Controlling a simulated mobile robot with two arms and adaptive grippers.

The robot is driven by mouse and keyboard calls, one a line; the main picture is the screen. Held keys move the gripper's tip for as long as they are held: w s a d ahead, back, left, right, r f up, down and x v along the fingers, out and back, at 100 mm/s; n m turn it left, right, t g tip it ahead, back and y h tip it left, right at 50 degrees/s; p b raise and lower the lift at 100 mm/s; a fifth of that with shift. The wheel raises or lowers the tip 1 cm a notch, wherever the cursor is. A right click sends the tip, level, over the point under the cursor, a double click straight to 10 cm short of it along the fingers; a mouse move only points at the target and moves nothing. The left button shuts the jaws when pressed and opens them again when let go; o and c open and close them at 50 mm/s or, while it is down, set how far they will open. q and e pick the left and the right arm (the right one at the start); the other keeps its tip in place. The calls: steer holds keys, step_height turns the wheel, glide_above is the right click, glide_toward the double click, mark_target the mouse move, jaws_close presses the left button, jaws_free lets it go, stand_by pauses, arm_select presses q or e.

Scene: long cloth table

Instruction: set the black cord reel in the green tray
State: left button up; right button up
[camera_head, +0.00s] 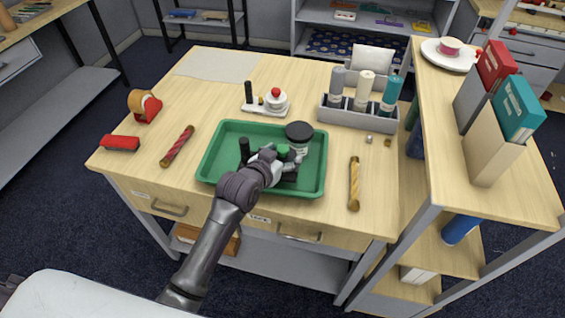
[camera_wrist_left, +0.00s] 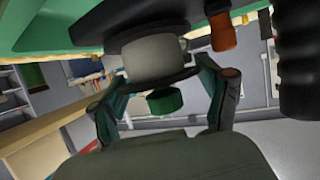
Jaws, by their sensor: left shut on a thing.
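The green tray (camera_head: 212,178) lies on the wooden table, and its rim also shows in the left wrist view (camera_wrist_left: 45,30). My left gripper (camera_head: 280,159) is over the right half of the tray, shut on the black cord reel (camera_head: 288,176). My right gripper is not in view.
A grey bottle rack (camera_head: 345,115) stands back right.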

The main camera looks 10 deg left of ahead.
arm_select(q)
step_height(320, 180, down, 4)
steer(key=shift+a+r+p, duration=0.1)
steer(key=shift+r+p, duration=0.15)
steer(key=shift+p, duration=0.05)
steer(key=shift+f, duration=0.25)
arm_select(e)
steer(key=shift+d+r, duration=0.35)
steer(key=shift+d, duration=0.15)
arm_select(q)
steer(key=shift+f, duration=0.1)
steer(key=o, duration=1.3)
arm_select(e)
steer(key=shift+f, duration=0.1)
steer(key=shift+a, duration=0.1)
